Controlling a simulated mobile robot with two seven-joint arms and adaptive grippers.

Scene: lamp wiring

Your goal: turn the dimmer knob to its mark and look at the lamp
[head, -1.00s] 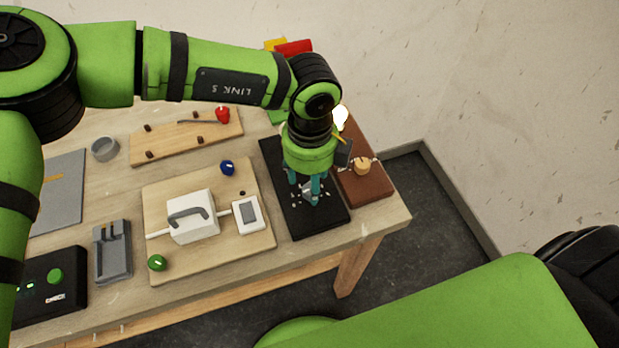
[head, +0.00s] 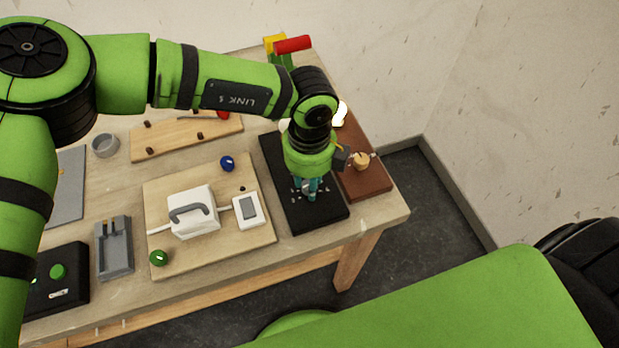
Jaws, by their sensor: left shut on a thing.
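The black dimmer panel (head: 318,219) lies near the right end of the table, with white marks around its knob. My left gripper (head: 309,192) points down over the panel, its teal fingers shut on the dimmer knob. The knob is small and mostly hidden by the fingers, so I cannot tell where it points against its mark. The lamp (head: 341,113) glows warm white behind my left wrist, which hides part of it. My right gripper is out of view.
Red, yellow and green pieces (head: 293,45) stand at the back. Bare floor lies beyond the table's right edge.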

